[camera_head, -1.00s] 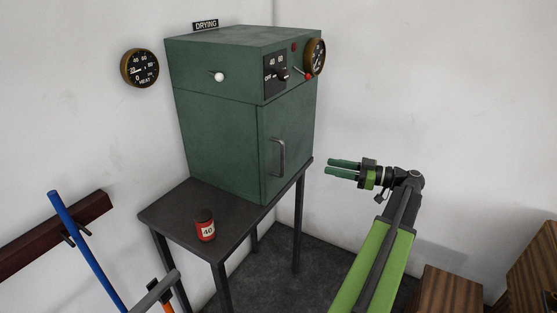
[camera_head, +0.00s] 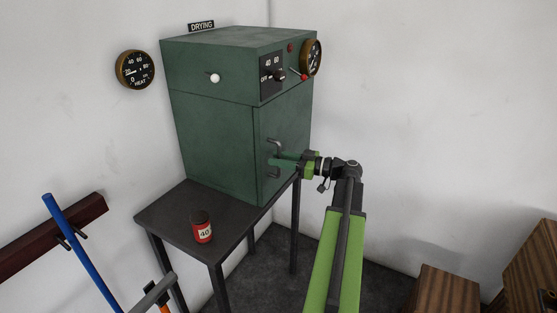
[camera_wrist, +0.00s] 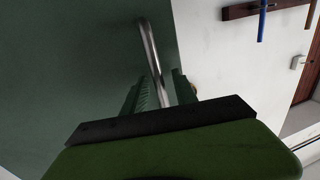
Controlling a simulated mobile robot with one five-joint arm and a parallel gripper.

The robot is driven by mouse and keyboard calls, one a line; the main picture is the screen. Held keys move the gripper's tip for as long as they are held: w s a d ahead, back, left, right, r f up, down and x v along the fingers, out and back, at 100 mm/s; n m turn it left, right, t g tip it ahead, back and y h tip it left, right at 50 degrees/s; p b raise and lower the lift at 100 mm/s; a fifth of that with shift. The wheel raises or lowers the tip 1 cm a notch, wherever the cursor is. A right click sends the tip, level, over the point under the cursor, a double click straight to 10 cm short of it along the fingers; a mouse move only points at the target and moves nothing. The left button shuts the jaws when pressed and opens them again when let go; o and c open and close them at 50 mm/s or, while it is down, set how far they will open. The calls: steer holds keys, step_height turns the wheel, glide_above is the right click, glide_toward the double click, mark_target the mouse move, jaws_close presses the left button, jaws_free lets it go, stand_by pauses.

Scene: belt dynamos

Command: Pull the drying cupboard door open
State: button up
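The green drying cupboard (camera_head: 215,130) stands on a dark table, and its door (camera_head: 290,130) on the right-hand face looks shut. The door's metal bar handle (camera_head: 273,143) is upright; my gripper's fingers hide its middle in the head view. My gripper (camera_head: 280,159) reaches the handle from the right. In the wrist view the handle (camera_wrist: 153,55) runs down between the two green fingers (camera_wrist: 163,92), one on each side. The fingers look apart, with gaps beside the bar, so I see no firm hold.
A dial and switch panel (camera_head: 271,76) is above the door. Wooden boxes (camera_head: 447,290) stand on the floor at the lower right. The floor before the door is partly clear.

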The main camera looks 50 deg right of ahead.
jaws_close()
stand_by(1.4)
